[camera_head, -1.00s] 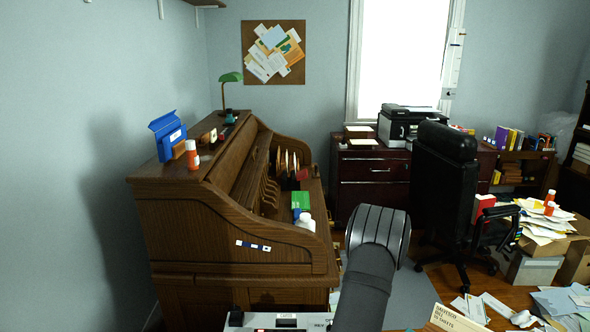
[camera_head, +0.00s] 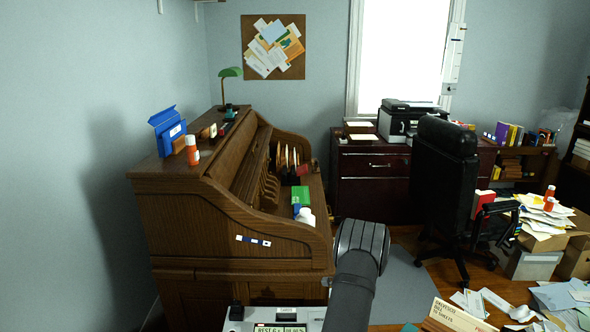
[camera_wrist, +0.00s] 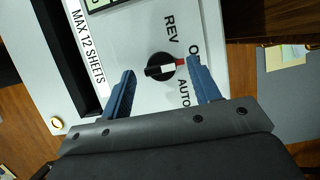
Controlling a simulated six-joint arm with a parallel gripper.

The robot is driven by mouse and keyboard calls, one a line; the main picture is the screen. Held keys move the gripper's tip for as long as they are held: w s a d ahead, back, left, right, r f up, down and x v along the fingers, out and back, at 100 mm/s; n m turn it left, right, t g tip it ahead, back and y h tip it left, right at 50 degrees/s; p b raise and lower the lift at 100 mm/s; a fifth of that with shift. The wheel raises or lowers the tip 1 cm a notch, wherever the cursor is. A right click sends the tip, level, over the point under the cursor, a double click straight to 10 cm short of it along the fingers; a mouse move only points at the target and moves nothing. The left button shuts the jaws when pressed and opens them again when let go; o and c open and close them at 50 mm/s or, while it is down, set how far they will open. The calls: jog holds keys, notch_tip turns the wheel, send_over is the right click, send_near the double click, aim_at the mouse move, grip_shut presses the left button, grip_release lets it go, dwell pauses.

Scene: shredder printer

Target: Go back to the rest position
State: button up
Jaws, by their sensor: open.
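My gripper (camera_wrist: 161,68) shows in the wrist view with its two blue fingers apart. Its fingertips appear on either side of a round black knob (camera_wrist: 158,68) on the white shredder panel (camera_wrist: 143,38). I cannot tell the height of the fingers above the panel. The knob has a red tip pointing right, toward the partly hidden "O" label. "REV" and "AUTO" are printed around it. The shredder top (camera_head: 235,325) also shows at the bottom of the head view, with a lit display (camera_head: 280,328). My arm link beside it hides the gripper there.
A wooden roll-top desk (camera_head: 235,250) stands just behind the shredder. A black office chair (camera_head: 443,180) and a dark cabinet (camera_head: 362,190) with a printer (camera_head: 405,120) are farther back. Papers (camera_head: 560,300) and boxes crowd the right floor.

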jog(key=shift+s+f+m+t, duration=0.2)
jog(key=shift+m+t, duration=0.2)
jog(key=shift+m, duration=0.7)
jog(key=m+t, duration=0.1)
jog(key=m, duration=0.2)
jog(key=shift+a+m, duration=0.15)
jog(key=shift+m, duration=0.15)
jog(key=m+t+h, duration=0.1)
jog(key=m, duration=0.2)
jog(key=m+t+h, duration=0.1)
jog(key=m, duration=0.2)
jog(key=shift+s+a, duration=0.15)
jog(key=shift+s, duration=0.05)
jog(key=shift+v, duration=1.95)
